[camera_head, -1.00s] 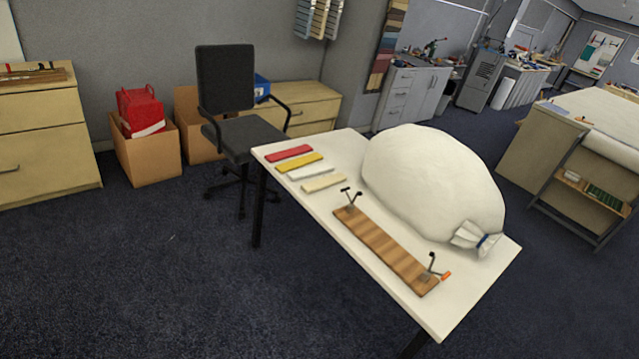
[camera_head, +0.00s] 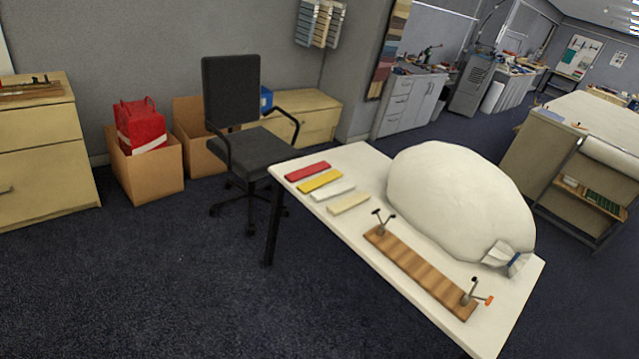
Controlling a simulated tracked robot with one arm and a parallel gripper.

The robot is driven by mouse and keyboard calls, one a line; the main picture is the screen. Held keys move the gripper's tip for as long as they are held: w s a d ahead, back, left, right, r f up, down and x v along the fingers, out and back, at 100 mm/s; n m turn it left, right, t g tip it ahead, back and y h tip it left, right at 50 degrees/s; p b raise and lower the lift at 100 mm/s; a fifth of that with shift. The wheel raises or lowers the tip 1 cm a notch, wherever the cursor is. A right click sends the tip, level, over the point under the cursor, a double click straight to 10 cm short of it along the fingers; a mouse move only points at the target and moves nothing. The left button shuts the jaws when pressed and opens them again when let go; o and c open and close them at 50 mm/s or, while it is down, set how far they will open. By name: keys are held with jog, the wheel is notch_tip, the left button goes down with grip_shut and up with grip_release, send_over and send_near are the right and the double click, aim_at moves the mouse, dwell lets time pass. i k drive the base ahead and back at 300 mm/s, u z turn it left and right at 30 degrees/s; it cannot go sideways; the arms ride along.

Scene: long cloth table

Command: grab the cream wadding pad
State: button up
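A flat cream pad (camera_head: 349,204) lies on the white table (camera_head: 400,285), the nearest in a row of similar flat pads. Beside it lie a white pad (camera_head: 334,191), a yellow pad (camera_head: 320,181) and a red pad (camera_head: 308,171). The pads are apart from each other. My gripper does not show in the view, and nothing hides the cream pad.
A big tied white sack (camera_head: 460,200) fills the table's right side. A wooden board with metal clamps (camera_head: 420,272) lies along the front, close to the cream pad. A black office chair (camera_head: 240,130) stands behind the table's left end. Open floor lies left.

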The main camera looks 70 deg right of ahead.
aim_at(341, 206)
jog(key=z, duration=0.05)
jog(key=i, duration=2.6)
jog(key=z, duration=3.5)
jog(key=i, duration=1.05)
jog(key=z, duration=0.05)
